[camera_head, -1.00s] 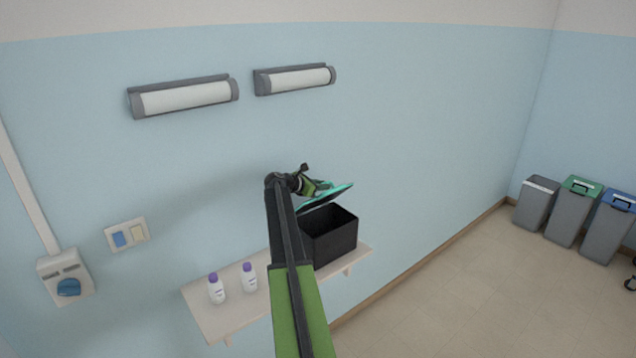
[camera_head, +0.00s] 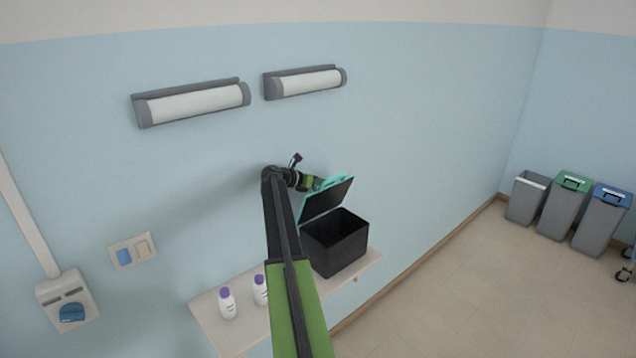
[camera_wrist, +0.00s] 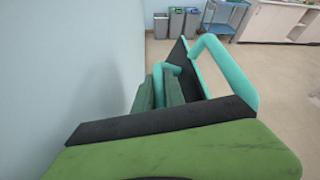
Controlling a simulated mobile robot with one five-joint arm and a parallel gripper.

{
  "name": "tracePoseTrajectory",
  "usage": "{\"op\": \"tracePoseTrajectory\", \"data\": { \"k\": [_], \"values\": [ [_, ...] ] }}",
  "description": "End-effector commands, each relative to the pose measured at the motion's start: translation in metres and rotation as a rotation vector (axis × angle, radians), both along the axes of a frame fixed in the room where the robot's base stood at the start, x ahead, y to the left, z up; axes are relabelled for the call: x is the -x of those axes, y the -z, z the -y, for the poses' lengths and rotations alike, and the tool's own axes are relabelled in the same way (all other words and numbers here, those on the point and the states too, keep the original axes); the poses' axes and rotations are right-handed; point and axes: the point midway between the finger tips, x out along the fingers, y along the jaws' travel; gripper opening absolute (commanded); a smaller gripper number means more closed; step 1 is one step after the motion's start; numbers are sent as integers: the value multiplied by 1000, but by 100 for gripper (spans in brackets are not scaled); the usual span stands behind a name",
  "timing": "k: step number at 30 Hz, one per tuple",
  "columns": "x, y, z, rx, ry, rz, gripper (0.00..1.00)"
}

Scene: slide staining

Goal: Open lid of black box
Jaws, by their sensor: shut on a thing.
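The black box (camera_head: 340,252) stands on the shelf against the wall, and its dark inside shows from above. Its lid (camera_head: 327,200), black inside with a teal edge, is raised and tilted steeply above the box's far left side. My gripper (camera_head: 316,184) is at the lid's upper part. In the wrist view, the teal handle (camera_wrist: 228,72) stands out from the lid (camera_wrist: 190,62), and my gripper's dark green jaws (camera_wrist: 160,95) are shut on a teal bar. The box itself is hidden in that view.
Two white bottles with purple caps, one left (camera_head: 227,303) and one right (camera_head: 260,290), stand on the shelf (camera_head: 212,322) left of the box. The wall is close behind the lid. Grey bins (camera_head: 528,197) stand far right on open floor.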

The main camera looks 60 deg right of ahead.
Motion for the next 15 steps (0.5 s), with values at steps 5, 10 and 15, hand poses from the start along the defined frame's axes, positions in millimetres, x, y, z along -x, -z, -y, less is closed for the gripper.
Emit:
{"op": "tracePoseTrajectory", "data": {
  "k": [5, 10, 15],
  "values": [
    [-6, -3, -1, 10, -9, -7, 0],
    [-13, -3, -6, 9, -18, -5, 23],
    [-17, -2, -9, 7, -23, -4, 23]
  ]
}}
